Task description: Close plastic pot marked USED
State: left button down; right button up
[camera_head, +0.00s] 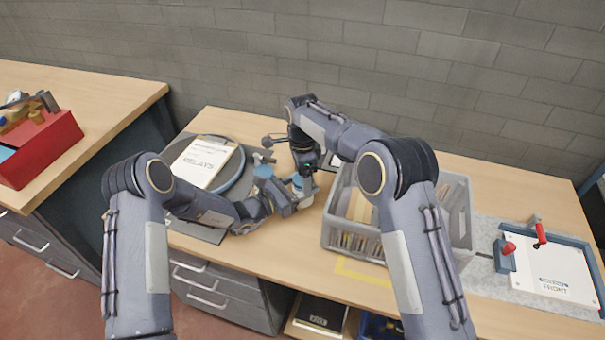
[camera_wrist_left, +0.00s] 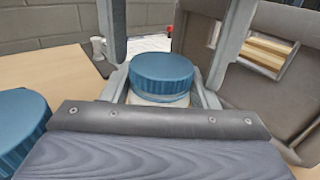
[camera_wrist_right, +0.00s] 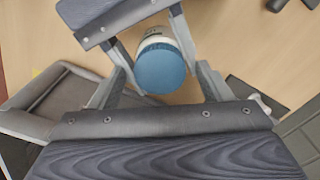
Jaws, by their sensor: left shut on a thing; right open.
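A white pot with a ribbed blue lid (camera_wrist_left: 162,72) stands between my left gripper's fingers (camera_wrist_left: 165,75). The lid sits level on top; how tight it is I cannot tell. My left gripper is shut on the pot body. In the right wrist view the pot (camera_wrist_right: 154,38) shows dark print that I cannot read, and its blue lid (camera_wrist_right: 160,70) lies between my right gripper's open fingers (camera_wrist_right: 160,85), apart from them. In the head view the pot (camera_head: 300,184) is partly hidden by both grippers; my right gripper (camera_head: 307,172) is above it.
A second blue-lidded pot (camera_wrist_left: 18,125) stands close by. A grey crate (camera_head: 345,237) is right of the grippers. A round tray with a RELAYS sheet (camera_head: 200,162) is at left. A FRONT board (camera_head: 553,275) lies at right. The bench front (camera_head: 290,262) is clear.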

jog(key=shift+r, duration=2.25)
jog(key=shift+c, duration=0.4)
